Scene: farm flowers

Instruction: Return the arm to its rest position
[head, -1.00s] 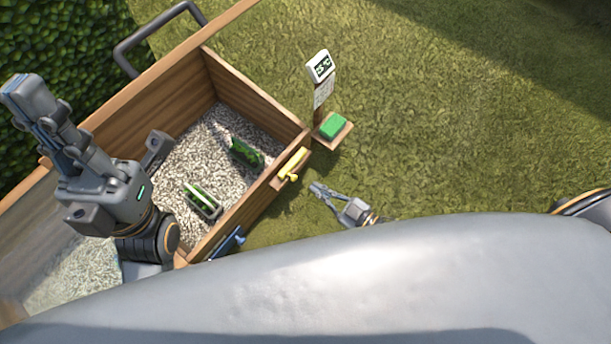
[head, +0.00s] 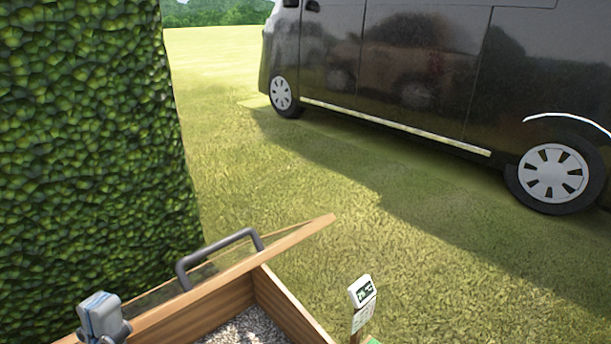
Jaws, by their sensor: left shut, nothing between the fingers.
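Only the tip of my left gripper (head: 101,314) shows, at the bottom left corner of the head view. It is grey with a bluish end, shut and empty, and appears in front of the near side of the wooden planter box. The rest of that arm is below the picture edge. My right gripper is out of view.
The wooden planter box (head: 282,302) holds gravel (head: 248,329) and has a grey handle (head: 217,250). A small white display (head: 362,291) stands beside it. A tall hedge (head: 95,140) fills the left. A dark van (head: 400,75) is parked behind open grass (head: 290,200).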

